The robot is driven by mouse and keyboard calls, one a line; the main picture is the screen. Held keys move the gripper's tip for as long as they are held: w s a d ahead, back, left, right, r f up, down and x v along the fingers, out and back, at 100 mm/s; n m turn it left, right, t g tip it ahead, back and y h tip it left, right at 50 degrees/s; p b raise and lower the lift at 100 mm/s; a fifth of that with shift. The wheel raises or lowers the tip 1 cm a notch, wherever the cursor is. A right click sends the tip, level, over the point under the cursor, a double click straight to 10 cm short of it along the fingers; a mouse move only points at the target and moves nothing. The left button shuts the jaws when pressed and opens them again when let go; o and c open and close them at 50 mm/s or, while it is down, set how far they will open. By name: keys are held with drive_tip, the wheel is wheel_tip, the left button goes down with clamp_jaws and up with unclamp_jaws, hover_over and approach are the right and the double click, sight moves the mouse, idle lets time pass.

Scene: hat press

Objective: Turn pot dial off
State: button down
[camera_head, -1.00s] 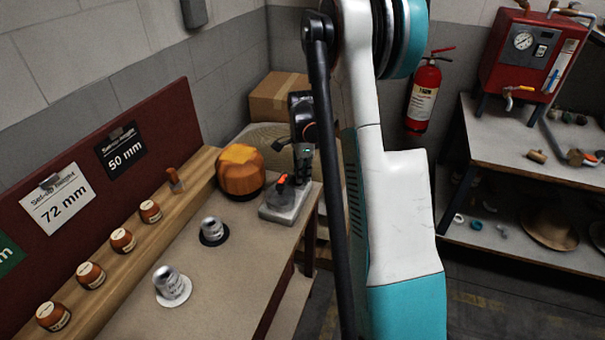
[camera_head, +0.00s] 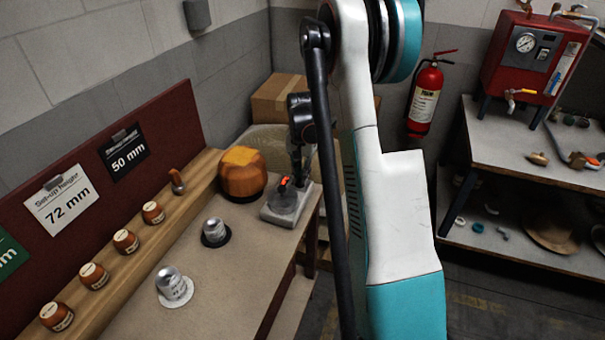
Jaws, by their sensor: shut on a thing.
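A small grey unit (camera_head: 277,219) stands at the far right end of the workbench. A clear, rounded pot-like part (camera_head: 285,202) sits on it, with a small orange-red piece (camera_head: 283,182) beside it. The dial itself is too small and too covered to make out. My gripper (camera_head: 297,180), dark and small in the view, points down over the back of the unit. It is shut on a part there, apparently the dial; the fingertips and the contact are mostly hidden.
An orange-brown rounded block (camera_head: 242,185) stands just left of the unit. Two silver-topped pieces on round bases (camera_head: 215,232) (camera_head: 172,284) and a shelf of brown jars (camera_head: 125,240) line the bench. A cardboard box (camera_head: 278,95) is behind.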

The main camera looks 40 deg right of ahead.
drive_tip(key=n, duration=0.5)
drive_tip(key=shift+w+a+n, duration=0.25)
drive_tip(key=shift+w+n, duration=0.05)
drive_tip(key=n, duration=0.5)
drive_tip(key=shift+w+a, duration=0.1)
drive_tip(key=shift+a, duration=0.2)
drive_tip(key=n, duration=0.4)
drive_tip(key=shift+a, duration=0.25)
drive_tip(key=shift+a+n, duration=0.2)
drive_tip(key=shift+n, duration=1.5)
drive_tip(key=c, duration=1.7)
unclamp_jaws()
